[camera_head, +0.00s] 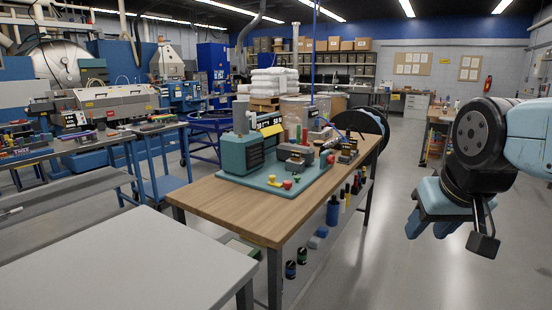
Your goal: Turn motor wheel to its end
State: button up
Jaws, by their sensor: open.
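A wooden-topped bench (222,207) stands in the middle of the view. On it lies a teal baseplate (262,182) carrying a blocky teal machine (240,154), a grey motor-like unit (294,152) and small red and yellow knobs (287,185). A small red round part (330,159) sits at the plate's right side. I cannot tell which part is the motor wheel, or how far it is turned. My gripper (432,228) hangs in the air at the right, well apart from the bench. It is open, pointing down, with nothing seen in it.
A pale grey table (120,265) fills the near left. Blue-framed benches (150,130) with machines stand at the left. A black reel (368,122) stands behind the bench. Bottles (333,210) are on its lower shelf. Open floor (400,270) lies to its right.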

aim_at(330, 160)
jog(key=u, duration=0.05)
jog(key=k, duration=0.55)
jog(key=z, duration=0.55)
jog(key=i, duration=1.55)
jog(key=u, duration=0.2)
